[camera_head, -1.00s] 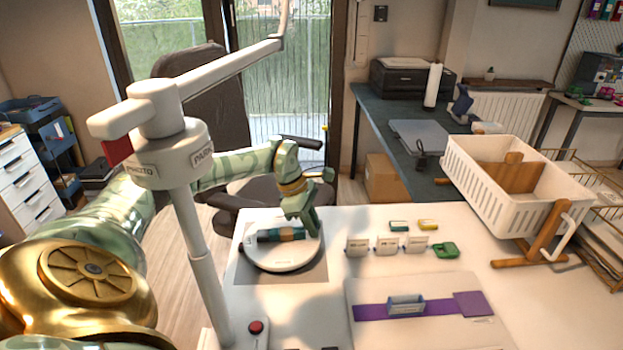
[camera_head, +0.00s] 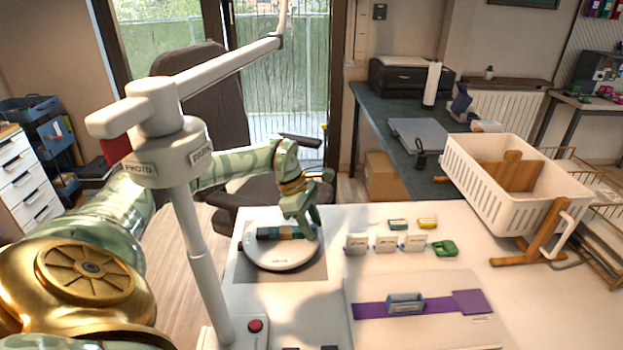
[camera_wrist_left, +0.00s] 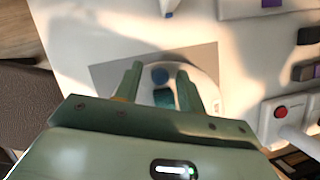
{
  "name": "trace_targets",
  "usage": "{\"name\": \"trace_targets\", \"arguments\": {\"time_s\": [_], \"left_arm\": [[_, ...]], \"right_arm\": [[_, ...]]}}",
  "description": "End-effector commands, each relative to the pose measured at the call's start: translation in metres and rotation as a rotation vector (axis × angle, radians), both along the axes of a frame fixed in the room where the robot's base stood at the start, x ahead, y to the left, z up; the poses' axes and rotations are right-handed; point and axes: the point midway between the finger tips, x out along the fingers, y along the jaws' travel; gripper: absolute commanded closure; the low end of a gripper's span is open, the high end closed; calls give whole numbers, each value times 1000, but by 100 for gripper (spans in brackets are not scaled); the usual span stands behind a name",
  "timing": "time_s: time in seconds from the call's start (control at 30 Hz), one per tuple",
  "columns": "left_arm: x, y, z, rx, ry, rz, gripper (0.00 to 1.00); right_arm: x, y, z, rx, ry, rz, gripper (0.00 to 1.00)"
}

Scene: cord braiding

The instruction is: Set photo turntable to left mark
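The photo turntable (camera_head: 285,262) is a white round disc on a grey mat on the white table. A dark, teal-banded cylinder (camera_head: 275,233) lies across it, nearly level in the head view. My left gripper (camera_head: 309,238) is over the disc's right side, at the cylinder's right end. In the left wrist view its two fingers (camera_wrist_left: 160,70) stand apart, with the cylinder's blue round end and teal body (camera_wrist_left: 164,97) showing between them. I cannot tell whether they touch it. A left mark cannot be made out. My right gripper is not in view.
A white post (camera_head: 200,265) with a boom rises left of the turntable. A red button (camera_head: 255,326) sits by its base. White cards (camera_head: 386,243) and a green item (camera_head: 445,248) are to the right. A board with a purple strip (camera_head: 440,302) lies in front.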

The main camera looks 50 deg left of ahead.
Motion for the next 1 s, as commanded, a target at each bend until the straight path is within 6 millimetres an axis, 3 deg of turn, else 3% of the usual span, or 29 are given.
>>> {"name": "trace_targets", "arguments": {"time_s": [0.2, 0.33, 0.8, 1.0], "left_arm": [[0, 0, 2, 0, -1, 0, 61], [-2, 5, 15, 0, -4, 2, 61], [-24, 44, 125, 0, -5, 3, 61], [-29, 54, 148, 0, -3, 1, 61]], "right_arm": [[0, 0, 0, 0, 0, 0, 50], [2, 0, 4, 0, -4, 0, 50], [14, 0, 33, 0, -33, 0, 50], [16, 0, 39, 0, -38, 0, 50]]}}
